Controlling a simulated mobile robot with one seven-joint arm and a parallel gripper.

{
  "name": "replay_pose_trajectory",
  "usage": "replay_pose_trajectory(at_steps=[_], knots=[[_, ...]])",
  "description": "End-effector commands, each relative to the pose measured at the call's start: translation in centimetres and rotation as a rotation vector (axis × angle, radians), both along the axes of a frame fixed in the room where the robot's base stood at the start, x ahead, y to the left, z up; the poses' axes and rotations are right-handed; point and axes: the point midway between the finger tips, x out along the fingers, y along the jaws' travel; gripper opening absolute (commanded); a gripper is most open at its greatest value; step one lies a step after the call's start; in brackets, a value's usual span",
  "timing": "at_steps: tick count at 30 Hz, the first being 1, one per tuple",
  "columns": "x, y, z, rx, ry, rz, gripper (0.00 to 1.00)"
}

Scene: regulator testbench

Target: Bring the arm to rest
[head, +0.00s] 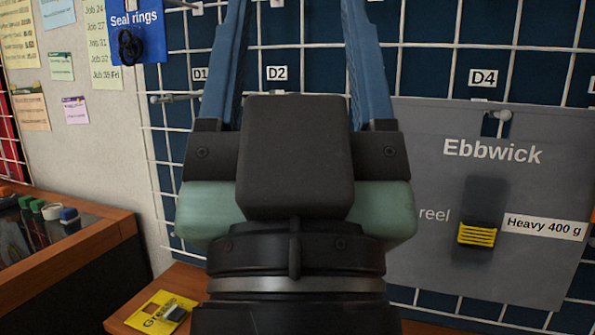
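My gripper (298,60) fills the middle of the head view, close to the camera and pointing up. Its two blue fingers stand wide apart, and only the wire grid shows between them. The fingertips run out of the top of the frame, so their very ends are hidden. The dark wrist of my arm (295,255) comes up from the bottom edge. The rest of my arm is out of view.
Behind stands a wire grid wall (440,65) with hook labels. A grey Ebbwick panel (425,265) hangs at right. A blue seal rings card (150,45) hangs upper left. A wooden bench (125,310) with a yellow packet (150,313) lies below; another cabinet (100,235) stands left.

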Motion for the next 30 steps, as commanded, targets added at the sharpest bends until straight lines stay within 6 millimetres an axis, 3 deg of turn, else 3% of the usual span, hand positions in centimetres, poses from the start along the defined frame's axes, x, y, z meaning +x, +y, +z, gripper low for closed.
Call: replay_pose_trajectory(at_steps=[1, 21, 25, 30], knots=[[0.0, 0.0, 3.1, 0.001, 0.0, 0.001, 0.68], [0.0, 0.1, 23.7, 0.003, -0.001, 0.008, 0.68], [0.1, 0.1, 26.6, 0.003, -0.001, 0.008, 0.68], [0.1, 0.1, 28.3, 0.003, -0.001, 0.008, 0.68]])
